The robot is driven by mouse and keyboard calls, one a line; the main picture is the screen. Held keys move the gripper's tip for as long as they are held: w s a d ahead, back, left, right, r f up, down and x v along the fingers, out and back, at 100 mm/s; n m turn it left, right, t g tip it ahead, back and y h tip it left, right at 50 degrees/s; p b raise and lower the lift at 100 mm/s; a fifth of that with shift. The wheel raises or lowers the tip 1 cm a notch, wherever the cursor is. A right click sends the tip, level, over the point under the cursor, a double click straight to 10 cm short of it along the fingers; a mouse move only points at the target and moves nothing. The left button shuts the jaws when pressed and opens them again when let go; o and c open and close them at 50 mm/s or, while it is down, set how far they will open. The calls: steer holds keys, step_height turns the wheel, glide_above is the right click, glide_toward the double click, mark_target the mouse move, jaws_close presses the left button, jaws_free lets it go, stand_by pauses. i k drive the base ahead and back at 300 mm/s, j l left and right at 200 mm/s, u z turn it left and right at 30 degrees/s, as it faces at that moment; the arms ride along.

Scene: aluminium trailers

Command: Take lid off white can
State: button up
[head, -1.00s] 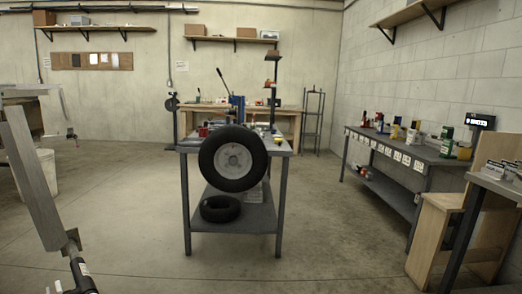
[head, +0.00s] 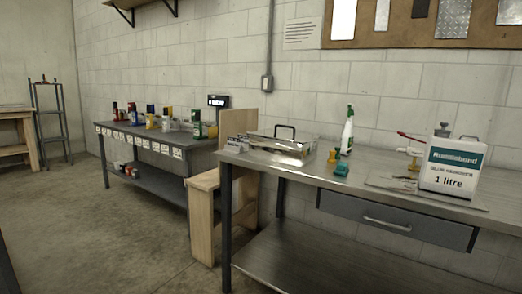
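A white rectangular can (head: 453,168) stands upright near the right end of the steel workbench (head: 310,173). Its label has a dark green band and reads "1 litre". A small grey lid (head: 442,130) shows at its top, on the left. A darker shape shows behind the can's top; I cannot tell what it is. My gripper is not in this view.
Left of the can lie a flat sheet with small tools (head: 392,181), a green-and-white bottle (head: 347,132), small yellow and teal items and a metal toolbox (head: 278,146). A wooden stand (head: 203,210) and a grey bench with bottles (head: 145,145) are further left. Floor at left is clear.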

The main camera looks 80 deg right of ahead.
mark_target(443, 129)
steer(key=z, duration=3.55)
